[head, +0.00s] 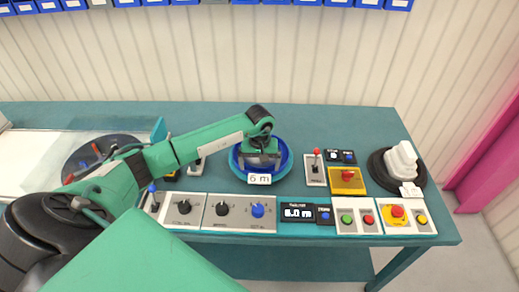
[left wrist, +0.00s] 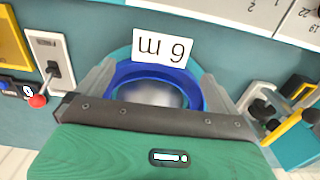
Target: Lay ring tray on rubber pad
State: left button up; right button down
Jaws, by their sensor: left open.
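A blue round tray (head: 284,160) with a raised rim, which I take for the ring tray, sits on the bench inside a wider teal round edge. It also shows in the left wrist view (left wrist: 158,70), with a grey middle. I cannot tell whether the teal part is separate. A white "6 m" card (head: 259,179) is at its front. My left gripper (head: 262,162) is over the tray, open, one finger at each side; contact is unclear. A black round pad (head: 376,171), possibly the rubber pad, lies at the right under a white lumpy object (head: 402,160). My right gripper is not in view.
Control panels with knobs (head: 222,209), a "6.0 m" display (head: 298,214) and button boxes (head: 357,220) line the front edge. A red-knobbed lever (head: 316,168) and yellow switch box (head: 347,180) stand right of the tray. The bench behind is clear.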

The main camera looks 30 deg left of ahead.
aim_at(260, 175)
pick_arm(q)
jog(key=shift+f+p, duration=0.5)
jog(key=shift+f, duration=1.9)
jog(key=c, duration=1.9)
jog(key=shift+r, duration=0.7)
